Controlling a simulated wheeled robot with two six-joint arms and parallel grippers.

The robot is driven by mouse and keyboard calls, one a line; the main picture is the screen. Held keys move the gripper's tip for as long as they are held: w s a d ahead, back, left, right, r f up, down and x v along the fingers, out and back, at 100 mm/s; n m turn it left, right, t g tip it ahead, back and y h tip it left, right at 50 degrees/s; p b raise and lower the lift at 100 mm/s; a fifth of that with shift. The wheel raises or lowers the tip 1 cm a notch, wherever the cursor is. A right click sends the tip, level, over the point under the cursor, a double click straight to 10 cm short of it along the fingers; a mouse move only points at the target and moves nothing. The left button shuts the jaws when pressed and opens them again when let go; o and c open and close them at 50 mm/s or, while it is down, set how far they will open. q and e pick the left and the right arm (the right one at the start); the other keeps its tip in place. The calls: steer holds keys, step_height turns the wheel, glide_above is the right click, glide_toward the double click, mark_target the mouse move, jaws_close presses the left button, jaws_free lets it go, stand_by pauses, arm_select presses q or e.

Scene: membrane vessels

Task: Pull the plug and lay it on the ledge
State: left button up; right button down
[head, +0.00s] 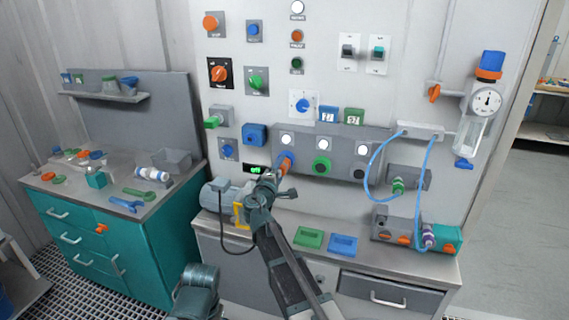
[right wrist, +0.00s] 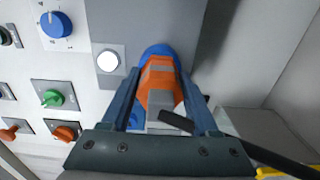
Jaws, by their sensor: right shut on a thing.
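An orange plug (right wrist: 157,95) with grey bands points into a blue socket collar (right wrist: 158,50) on the grey panel. In the head view the plug (head: 285,160) is at the panel's left socket, partly hidden by my gripper. My right gripper (head: 277,178) is shut on the plug, with a finger on each side of it in the right wrist view (right wrist: 160,82). A black cable (right wrist: 215,130) runs from the plug. I cannot tell how deep the plug sits. The grey ledge (head: 270,228) lies below the panel.
Beside the plug's socket are a green socket (head: 321,166) and a dark one (head: 358,174). A green tray (head: 308,238) and a blue tray (head: 343,245) lie on the ledge. A grey motor-like unit (head: 218,196) stands at its left end, a valve block (head: 405,235) at its right.

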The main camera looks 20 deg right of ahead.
steer(key=v, duration=0.5)
steer(key=shift+s+a, duration=0.25)
steer(key=shift+s, duration=0.05)
stand_by(0.8)
